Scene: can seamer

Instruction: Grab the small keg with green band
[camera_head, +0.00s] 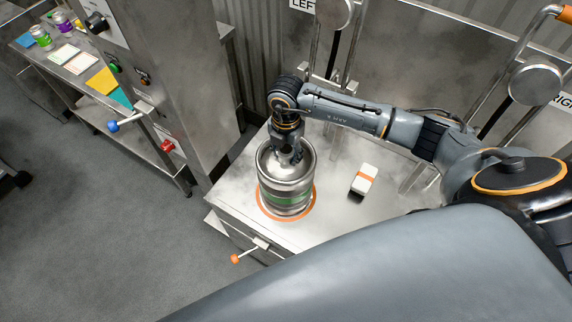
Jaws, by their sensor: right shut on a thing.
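The small keg (285,183) is a silver metal drum with a green band low on its side. It stands upright on the steel table, inside an orange ring marked on the top. My right gripper (287,158) reaches down from above into the keg's open-looking top and is shut on the keg; the fingertips are partly hidden by the gripper body and the rim. My left gripper does not show.
A white box with an orange band (364,179) lies on the steel table (335,212) right of the keg. A tall steel machine column (185,75) stands left. An orange-knobbed lever (236,258) sticks out at the table's front. A side bench (100,98) holds cans and cards.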

